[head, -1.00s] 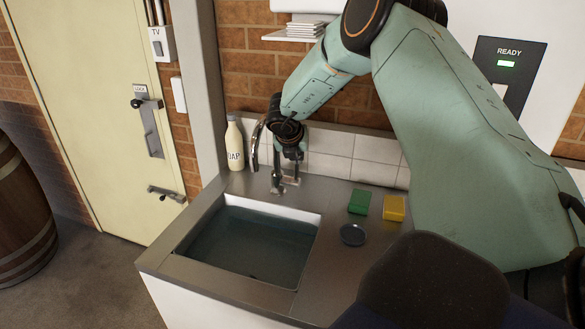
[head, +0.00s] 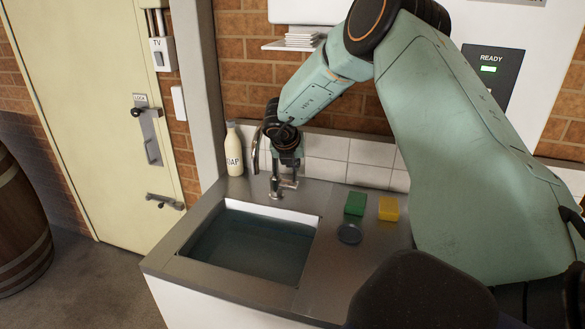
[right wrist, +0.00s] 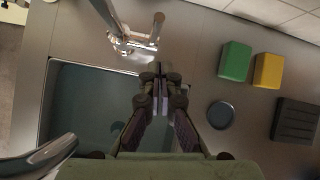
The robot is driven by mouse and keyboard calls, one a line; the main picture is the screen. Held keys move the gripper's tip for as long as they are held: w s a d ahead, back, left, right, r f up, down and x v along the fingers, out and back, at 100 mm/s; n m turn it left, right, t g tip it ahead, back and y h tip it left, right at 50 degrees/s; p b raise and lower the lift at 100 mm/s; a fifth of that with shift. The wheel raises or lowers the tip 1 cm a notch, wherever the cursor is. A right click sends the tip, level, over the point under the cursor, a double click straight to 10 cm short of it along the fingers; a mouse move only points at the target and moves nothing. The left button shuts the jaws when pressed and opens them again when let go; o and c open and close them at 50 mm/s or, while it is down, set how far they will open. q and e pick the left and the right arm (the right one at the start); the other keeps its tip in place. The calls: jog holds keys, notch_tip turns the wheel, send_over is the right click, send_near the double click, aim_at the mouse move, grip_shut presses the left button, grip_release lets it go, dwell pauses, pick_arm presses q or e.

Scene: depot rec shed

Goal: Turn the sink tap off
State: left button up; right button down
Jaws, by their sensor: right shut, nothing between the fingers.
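The chrome sink tap (head: 256,152) stands at the back edge of the sink, its curved spout partly hidden by my right arm. In the right wrist view, the tap's base and upright lever (right wrist: 155,30) are at the top, and a curved chrome part is at lower left. My right gripper (right wrist: 158,75) is shut and empty, its fingertips just short of the lever; I see no clear contact. It also shows close beside the tap in the head view (head: 290,182). The sink basin (head: 270,212) holds dark water; I cannot make out a stream. My left gripper is not in view.
A soap bottle (head: 234,150) stands left of the tap. A green block (head: 355,203), a yellow block (head: 389,208) and a round dark dish (head: 349,234) lie on the counter to the right. A tiled splashback (head: 328,158) is close behind.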

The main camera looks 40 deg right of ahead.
notch_tip(320, 180, up, 8)
jog(key=s+a, duration=0.1)
jog(key=shift+a, duration=0.25)
jog(key=shift+s+r, duration=0.1)
jog(key=shift+s, duration=0.15)
jog(key=shift+a, duration=0.1)
